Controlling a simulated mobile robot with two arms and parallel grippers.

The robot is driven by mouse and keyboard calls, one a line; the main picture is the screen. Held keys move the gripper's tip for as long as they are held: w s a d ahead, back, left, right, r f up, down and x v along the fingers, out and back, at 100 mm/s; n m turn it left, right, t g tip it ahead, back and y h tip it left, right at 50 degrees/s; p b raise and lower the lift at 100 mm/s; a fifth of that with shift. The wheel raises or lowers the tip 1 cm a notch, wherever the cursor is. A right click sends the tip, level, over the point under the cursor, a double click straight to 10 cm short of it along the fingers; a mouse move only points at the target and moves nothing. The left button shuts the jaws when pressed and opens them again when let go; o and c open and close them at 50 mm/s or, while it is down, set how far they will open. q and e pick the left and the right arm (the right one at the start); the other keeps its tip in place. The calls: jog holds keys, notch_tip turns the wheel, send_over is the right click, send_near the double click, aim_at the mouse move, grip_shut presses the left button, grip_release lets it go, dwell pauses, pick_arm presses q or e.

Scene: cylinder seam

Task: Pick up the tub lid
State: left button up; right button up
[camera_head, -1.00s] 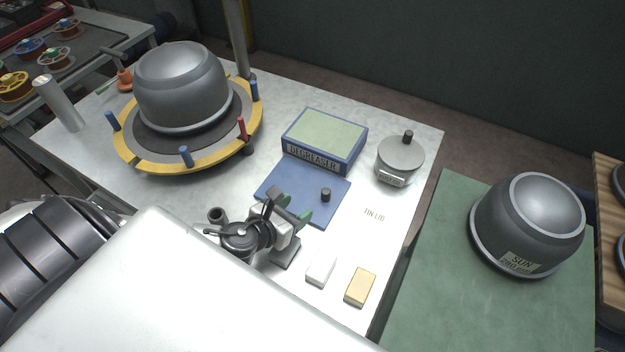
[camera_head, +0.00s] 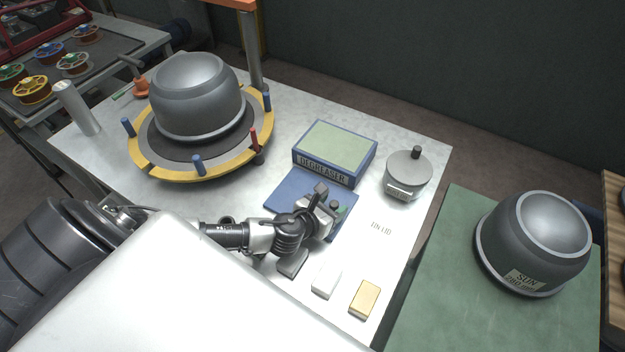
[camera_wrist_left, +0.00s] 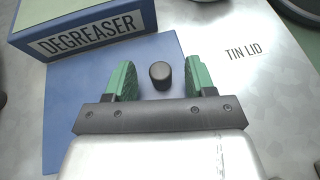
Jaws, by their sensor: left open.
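The tub lid (camera_head: 287,194) is a flat blue square plate with a black upright knob (camera_wrist_left: 160,76). It lies on the pale table in front of the degreaser tub (camera_head: 325,172), a blue box with a pale green top. My left gripper (camera_head: 332,203) is over the lid with green-padded fingers apart. In the left wrist view the knob shows in the gap between the fingers (camera_wrist_left: 160,68), with clear space on both sides. The gripper's body hides the lid's near part. My right gripper is not in view.
A grey tin (camera_head: 408,176) with a black knob stands right of the tub. A white block (camera_head: 326,281) and a yellow block (camera_head: 365,299) lie near the front edge. A large grey dome (camera_head: 198,97) sits on a yellow-rimmed ring at left. The "TIN LID" spot is bare.

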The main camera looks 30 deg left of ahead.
pick_arm(q)
grip_shut()
jog(key=shift+r, duration=0.15)
